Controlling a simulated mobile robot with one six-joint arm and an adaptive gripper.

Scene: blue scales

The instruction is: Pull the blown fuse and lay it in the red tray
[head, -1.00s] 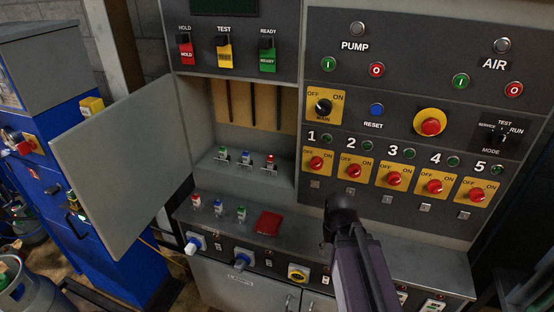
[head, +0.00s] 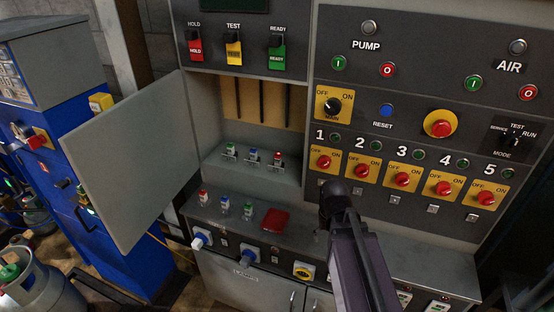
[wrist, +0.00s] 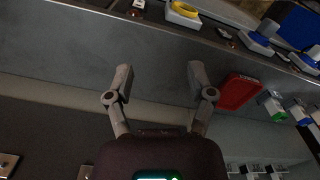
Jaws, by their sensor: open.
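Three fuses stand in holders inside the open cabinet recess in the head view: one green-topped (head: 230,150), one blue-topped (head: 253,155) and one red-topped (head: 277,157). I cannot tell which is blown. Three loose fuses stand on the ledge below: red (head: 203,198), blue (head: 224,206) and green (head: 248,209). The red tray (head: 275,219) lies flat and empty right of them; the wrist view shows it too (wrist: 238,93). My gripper (wrist: 160,76) is open and empty, its fingers over the grey ledge beside the tray. In the head view my arm hides the fingers.
The grey cabinet door (head: 130,155) stands open at the left of the recess. Red rotary switches (head: 402,179) on yellow plates line the panel near my arm. Plugs and a yellow switch (head: 305,271) project from the front below the ledge.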

